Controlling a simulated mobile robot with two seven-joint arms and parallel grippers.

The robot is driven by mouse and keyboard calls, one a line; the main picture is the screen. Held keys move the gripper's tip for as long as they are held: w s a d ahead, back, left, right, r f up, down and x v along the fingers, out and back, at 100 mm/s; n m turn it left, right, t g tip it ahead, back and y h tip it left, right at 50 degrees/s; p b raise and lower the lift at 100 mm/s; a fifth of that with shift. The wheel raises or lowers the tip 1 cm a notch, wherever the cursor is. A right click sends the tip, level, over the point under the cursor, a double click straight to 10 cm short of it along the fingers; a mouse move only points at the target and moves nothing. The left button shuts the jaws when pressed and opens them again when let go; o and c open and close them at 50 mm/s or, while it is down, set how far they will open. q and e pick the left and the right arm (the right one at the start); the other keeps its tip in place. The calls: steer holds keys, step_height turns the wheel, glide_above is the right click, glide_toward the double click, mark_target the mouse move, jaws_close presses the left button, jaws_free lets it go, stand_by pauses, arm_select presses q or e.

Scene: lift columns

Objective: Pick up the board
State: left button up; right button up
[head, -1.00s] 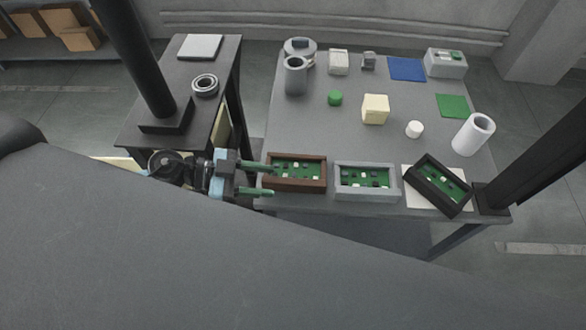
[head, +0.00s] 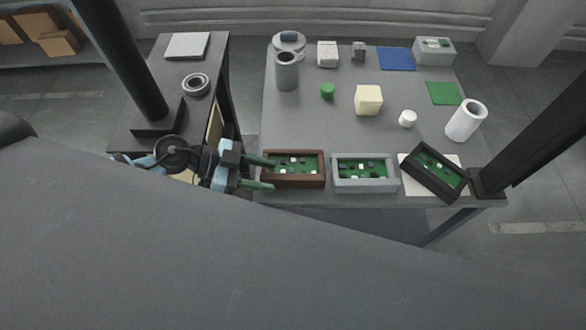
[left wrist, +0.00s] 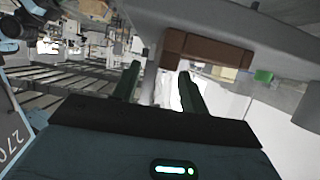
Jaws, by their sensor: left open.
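Three green circuit boards lie in frames on the front of the grey table: one board (head: 293,166) in a brown frame (head: 294,184), one (head: 364,169) in a light grey frame (head: 365,187), one (head: 437,167) in a tilted black frame (head: 430,184). I cannot tell which one is meant. My left gripper (head: 264,173) is open and empty at the left end of the brown frame; contact is unclear. In the left wrist view, its fingers (left wrist: 158,74) are apart, with the brown frame (left wrist: 207,47) ahead of the right finger. My right gripper is not in view.
The black frame rests on a white sheet (head: 408,184) beside a dark post (head: 492,178). Behind stand a white cylinder (head: 466,121), cream block (head: 368,100), green cylinder (head: 327,91) and grey cylinder (head: 286,72). A side table (head: 190,62) holds a ring (head: 195,84).

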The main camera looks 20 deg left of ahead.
mark_target(283, 176)
arm_select(q)
steer(key=x, duration=0.5)
steer(key=shift+w+r, duration=0.15)
steer(key=shift+w, duration=0.15)
jaws_close()
